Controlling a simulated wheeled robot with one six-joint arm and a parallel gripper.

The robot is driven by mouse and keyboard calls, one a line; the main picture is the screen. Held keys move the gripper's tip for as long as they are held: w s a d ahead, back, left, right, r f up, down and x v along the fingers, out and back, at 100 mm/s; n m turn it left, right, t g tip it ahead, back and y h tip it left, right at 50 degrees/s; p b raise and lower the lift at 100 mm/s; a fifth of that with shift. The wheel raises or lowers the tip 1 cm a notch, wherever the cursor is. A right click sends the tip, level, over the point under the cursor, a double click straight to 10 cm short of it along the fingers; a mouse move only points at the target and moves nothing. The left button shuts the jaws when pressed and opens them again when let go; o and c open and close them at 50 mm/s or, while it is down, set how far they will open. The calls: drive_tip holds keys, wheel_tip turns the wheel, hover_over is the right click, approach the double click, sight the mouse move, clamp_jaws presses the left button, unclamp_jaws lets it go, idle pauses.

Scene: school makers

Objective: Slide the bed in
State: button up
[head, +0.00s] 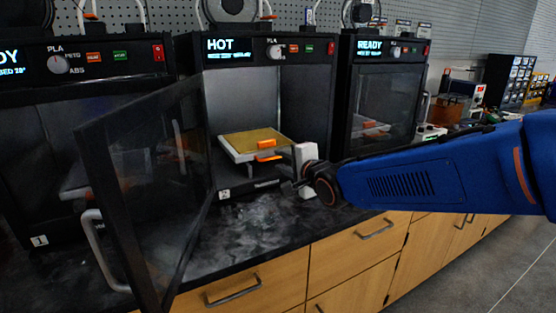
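The middle printer (325,88), marked 2 and showing HOT, has its glass door (150,190) swung open to the left. Its bed (250,141), a tan plate on a pale carriage, sits level in the opening. My gripper (268,152) comes from the right and is at the bed's front right edge. Two orange pieces show there, one above the other; I cannot tell which are fingertips and which belong to the bed. The white gripper body (307,157) stands just right of the opening. Whether the fingers are closed on the bed is unclear.
A printer (20,90) marked 1 stands left, partly behind the open door. Another printer (390,100), showing READY, stands right with its door shut. The dark countertop (255,225) in front is clear. Wooden drawers (350,250) lie below; storage bins (505,80) stand far right.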

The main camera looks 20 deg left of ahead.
drive_tip(key=v, duration=1.3)
drive_tip(key=shift+s+d+r, duration=0.15)
drive_tip(key=shift+s+d, duration=0.05)
drive_tip(key=shift+s, duration=0.1)
drive_tip(key=s+d+f+n+h, duration=0.1)
drive_tip(key=d+f+h, duration=0.2)
drive_tip(key=d, duration=0.7)
drive_tip(key=d+f+n+h, duration=0.1)
drive_tip(key=d+f+h, duration=0.15)
drive_tip(key=d, duration=0.75)
drive_tip(key=s+d+f+n+h, duration=0.1)
drive_tip(key=d+f+h, duration=0.15)
drive_tip(key=d, duration=0.75)
drive_tip(key=s+d+f+n+g+h, duration=0.2)
drive_tip(key=s+d+f, duration=0.2)
drive_tip(key=s+d, duration=0.3)
drive_tip(key=s+d+f+n+g+h, duration=0.2)
drive_tip(key=s+d+f+n+g, duration=0.1)
drive_tip(key=s+d, duration=0.5)
drive_tip(key=s+f, duration=0.1)
drive_tip(key=s, duration=0.2)
drive_tip(key=shift+s+d+f, duration=0.2)
drive_tip(key=shift+s+f, duration=0.1)
drive_tip(key=shift+f, duration=0.05)
